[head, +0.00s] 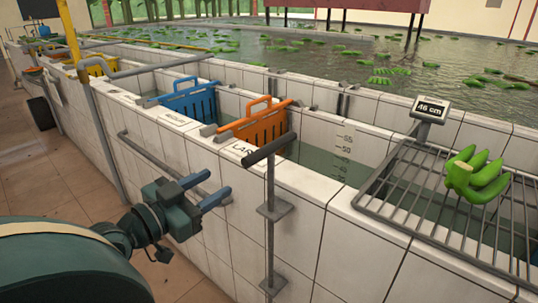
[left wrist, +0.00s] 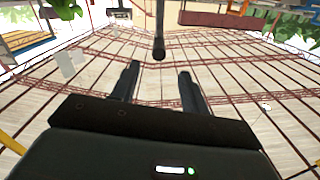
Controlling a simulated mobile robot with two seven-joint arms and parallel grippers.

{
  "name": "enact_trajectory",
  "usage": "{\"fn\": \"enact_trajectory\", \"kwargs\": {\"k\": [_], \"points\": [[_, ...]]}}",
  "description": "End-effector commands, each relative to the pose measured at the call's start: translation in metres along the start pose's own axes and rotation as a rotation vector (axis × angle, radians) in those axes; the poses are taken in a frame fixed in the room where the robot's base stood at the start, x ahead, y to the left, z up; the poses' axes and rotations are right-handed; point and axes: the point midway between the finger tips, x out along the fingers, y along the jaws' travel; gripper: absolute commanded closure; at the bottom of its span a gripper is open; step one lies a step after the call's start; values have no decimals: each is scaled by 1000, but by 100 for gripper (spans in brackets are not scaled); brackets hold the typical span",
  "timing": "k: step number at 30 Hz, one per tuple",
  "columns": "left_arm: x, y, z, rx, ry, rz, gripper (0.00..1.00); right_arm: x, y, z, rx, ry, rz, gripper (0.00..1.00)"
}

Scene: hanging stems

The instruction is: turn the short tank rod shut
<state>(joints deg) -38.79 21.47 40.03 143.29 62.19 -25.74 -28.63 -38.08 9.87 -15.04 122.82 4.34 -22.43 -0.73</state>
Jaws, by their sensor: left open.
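An upright grey rod (head: 270,215) stands against the tiled outer wall of the tank, held by two small brackets. A dark cross handle (head: 269,149) sits on its top, at about rim height, slanting up to the right. I cannot tell from these views whether it is shut. My left gripper (head: 219,182) is open and empty, to the left of the rod and apart from it, its fingers pointing right toward the wall. In the left wrist view a dark bar with a rounded end (left wrist: 159,45) shows ahead, between and beyond the open fingertips (left wrist: 159,72). My right gripper is not in view.
A grey rail (head: 165,160) runs along the wall behind my left gripper. Orange (head: 255,125) and blue (head: 188,102) slotted crates sit in the tank. A metal rack (head: 400,190) with green bananas (head: 476,178) and a "46 cm" display (head: 431,109) stands at right. Floor lies open at left.

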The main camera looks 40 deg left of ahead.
Motion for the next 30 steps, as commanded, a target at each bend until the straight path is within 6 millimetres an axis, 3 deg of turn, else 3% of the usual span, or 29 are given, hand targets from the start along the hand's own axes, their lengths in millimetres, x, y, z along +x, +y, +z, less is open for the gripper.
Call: {"fn": "enact_trajectory", "kwargs": {"k": [5,14,21,30], "points": [[3,0,-5,8,16,5,55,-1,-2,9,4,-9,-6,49],[29,-1,-5,6,18,0,55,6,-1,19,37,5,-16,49],[72,-2,-9,2,15,1,55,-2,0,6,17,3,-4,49],[118,-1,-8,2,13,1,55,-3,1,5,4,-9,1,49]]}}
